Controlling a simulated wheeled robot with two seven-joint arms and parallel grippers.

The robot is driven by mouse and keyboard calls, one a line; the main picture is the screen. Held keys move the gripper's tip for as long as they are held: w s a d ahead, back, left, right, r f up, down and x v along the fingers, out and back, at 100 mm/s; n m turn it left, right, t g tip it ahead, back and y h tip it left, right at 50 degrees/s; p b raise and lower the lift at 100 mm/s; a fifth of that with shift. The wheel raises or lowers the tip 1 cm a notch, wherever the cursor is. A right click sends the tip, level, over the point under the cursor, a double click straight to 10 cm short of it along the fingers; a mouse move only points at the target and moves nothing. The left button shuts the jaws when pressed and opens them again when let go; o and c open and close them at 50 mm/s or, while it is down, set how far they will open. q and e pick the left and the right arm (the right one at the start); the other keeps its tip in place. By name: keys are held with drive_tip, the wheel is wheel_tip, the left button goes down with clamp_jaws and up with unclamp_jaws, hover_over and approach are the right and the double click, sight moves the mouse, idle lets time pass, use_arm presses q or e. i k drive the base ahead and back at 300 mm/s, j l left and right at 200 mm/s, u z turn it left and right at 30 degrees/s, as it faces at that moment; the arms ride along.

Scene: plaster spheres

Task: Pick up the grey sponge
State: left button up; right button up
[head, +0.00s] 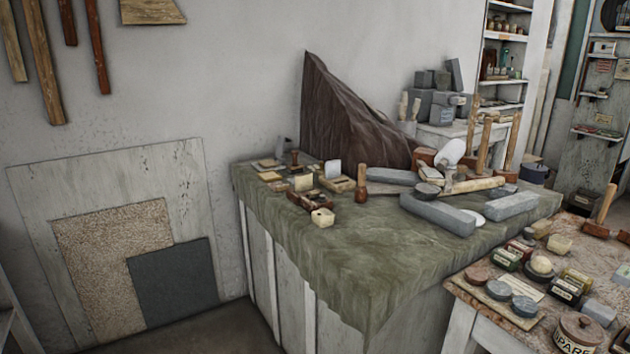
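No object can be told for certain as the grey sponge. Several grey pieces show: a long grey block (437,214) at the front of the green-draped table (370,265), a second grey block (511,207) to its right, and a third grey block (391,176) behind them. Neither of my grippers is in view.
A dark brown draped form (345,125) stands at the table's back by the wall. Mallets, small blocks and a white rounded piece (451,151) crowd the table's rear and right. Its front left is bare cloth. A lidded jar (577,335) stands at the lower right. Boards (115,235) lean on the wall.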

sight(605, 316)
drive_tip(key=k+l+z, duration=0.1)
drive_tip(key=z, duration=1.35)
